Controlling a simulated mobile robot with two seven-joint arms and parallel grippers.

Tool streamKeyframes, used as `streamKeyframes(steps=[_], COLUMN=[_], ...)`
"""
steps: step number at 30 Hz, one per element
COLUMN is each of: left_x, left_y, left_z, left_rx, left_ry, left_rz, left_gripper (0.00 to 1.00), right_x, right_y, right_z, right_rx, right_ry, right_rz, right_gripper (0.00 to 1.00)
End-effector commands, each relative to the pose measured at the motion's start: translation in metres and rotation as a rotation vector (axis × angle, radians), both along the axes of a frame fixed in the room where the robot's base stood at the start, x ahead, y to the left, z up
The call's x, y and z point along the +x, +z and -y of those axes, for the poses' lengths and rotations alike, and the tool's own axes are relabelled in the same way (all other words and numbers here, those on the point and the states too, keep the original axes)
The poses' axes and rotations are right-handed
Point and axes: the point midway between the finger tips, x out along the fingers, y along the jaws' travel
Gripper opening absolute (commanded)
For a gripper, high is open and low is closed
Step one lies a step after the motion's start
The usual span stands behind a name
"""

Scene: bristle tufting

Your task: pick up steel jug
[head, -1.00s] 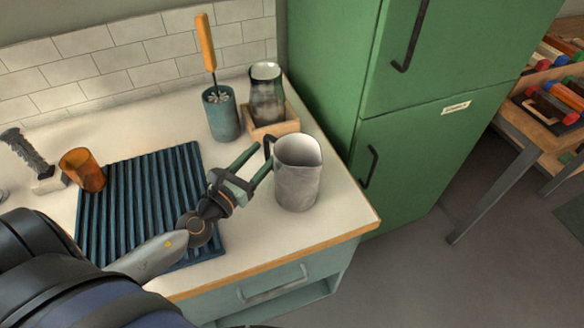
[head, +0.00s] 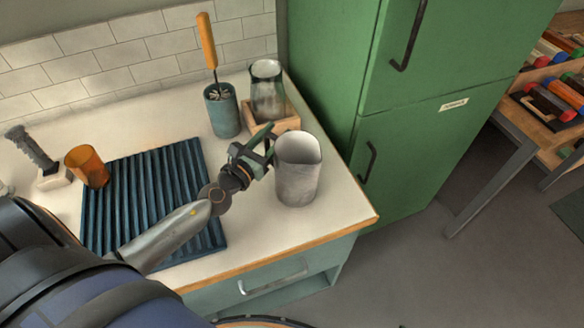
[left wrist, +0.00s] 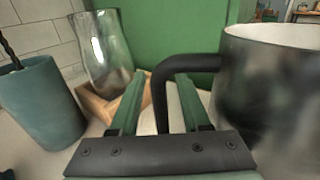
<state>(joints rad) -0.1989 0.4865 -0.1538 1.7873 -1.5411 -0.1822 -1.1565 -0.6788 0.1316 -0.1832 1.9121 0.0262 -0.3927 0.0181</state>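The steel jug (head: 298,172) stands upright on the counter near its right end, grey and open-topped. In the left wrist view the jug (left wrist: 268,95) fills the right side, and its black handle (left wrist: 160,85) reaches left from the body. My left gripper (head: 266,143) is at the jug's handle side. In the left wrist view its two green fingers (left wrist: 160,100) are apart, with the handle between them and gaps showing on both sides. In the head view the gripper mostly hides the handle. My right gripper is not in view.
Behind the jug, a glass vase (head: 267,90) stands in a wooden tray (head: 284,125), beside a teal pot (head: 223,112) holding an orange-handled brush (head: 207,42). A green fridge (head: 400,150) stands right.

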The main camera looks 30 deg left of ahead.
Motion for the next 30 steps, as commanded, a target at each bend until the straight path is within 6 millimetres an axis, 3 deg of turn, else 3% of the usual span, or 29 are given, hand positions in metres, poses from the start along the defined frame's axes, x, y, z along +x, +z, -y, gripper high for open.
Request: streamKeyframes(steps=[1, 12, 30], left_x=[-0.0001, -0.0003, -0.0003], left_y=[0.0000, 0.0001, 0.0001], left_z=[0.0000, -0.0002, -0.0002], left_rx=[0.000, 0.000, 0.000], left_ry=[0.000, 0.000, 0.000], left_rz=[0.000, 0.000, 0.000], left_gripper=[0.40, 0.00, 0.00], right_x=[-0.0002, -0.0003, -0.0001], right_y=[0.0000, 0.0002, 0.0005], right_z=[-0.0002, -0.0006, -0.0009], right_rx=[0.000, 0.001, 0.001], right_ry=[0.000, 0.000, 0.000], right_rz=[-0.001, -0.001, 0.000], right_gripper=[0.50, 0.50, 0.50])
